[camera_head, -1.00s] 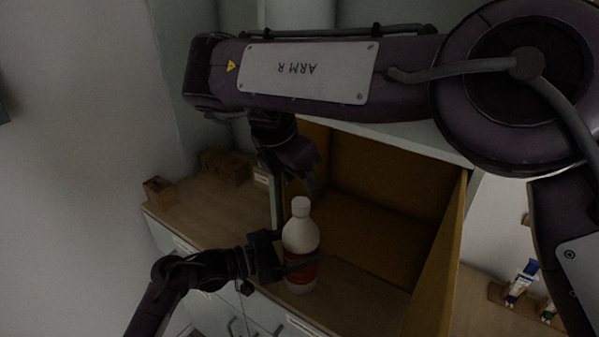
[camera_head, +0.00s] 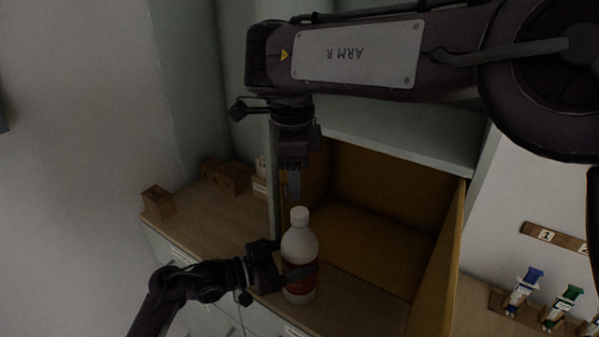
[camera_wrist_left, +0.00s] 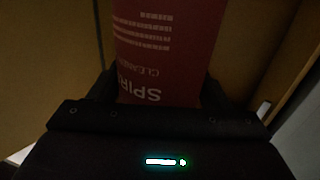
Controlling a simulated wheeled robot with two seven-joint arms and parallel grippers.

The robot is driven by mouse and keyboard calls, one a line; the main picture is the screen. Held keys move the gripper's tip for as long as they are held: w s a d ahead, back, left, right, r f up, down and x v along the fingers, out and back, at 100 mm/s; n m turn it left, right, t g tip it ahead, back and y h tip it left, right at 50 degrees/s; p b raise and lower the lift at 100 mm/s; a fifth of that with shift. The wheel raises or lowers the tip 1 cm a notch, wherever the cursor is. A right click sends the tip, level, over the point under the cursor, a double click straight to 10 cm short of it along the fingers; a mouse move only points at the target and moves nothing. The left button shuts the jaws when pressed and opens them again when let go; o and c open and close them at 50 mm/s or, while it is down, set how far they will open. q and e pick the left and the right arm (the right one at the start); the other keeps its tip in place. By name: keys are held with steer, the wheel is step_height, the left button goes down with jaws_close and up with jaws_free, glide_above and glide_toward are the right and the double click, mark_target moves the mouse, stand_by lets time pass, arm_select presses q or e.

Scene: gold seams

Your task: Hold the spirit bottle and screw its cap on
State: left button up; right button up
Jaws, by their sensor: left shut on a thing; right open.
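The white spirit bottle (camera_head: 299,245) with a red label stands upright in front of the open brown-walled compartment. A white cap (camera_head: 299,216) sits on its neck; I cannot tell how tight it is. My left gripper (camera_head: 290,272) comes from the left and is shut on the bottle at the label. In the left wrist view the red label (camera_wrist_left: 165,45) fills the space between the fingers. My right gripper (camera_head: 293,190) points straight down just above the cap, open and apart from it; its finger gap is hard to see.
The open compartment (camera_head: 375,230) has walls behind and to the right of the bottle. Brown wooden blocks (camera_head: 158,201) lie on the counter at left. Blue and green-topped items (camera_head: 524,292) stand in a rack at far right, below a numbered strip (camera_head: 555,237).

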mark_target(300, 212)
steer(key=n, duration=0.4)
steer(key=r+n, duration=0.1)
steer(key=n, duration=0.1)
steer(key=shift+s+d+n+g, duration=0.3)
steer(key=shift+d+n+g, duration=0.1)
steer(key=shift+f, duration=4)
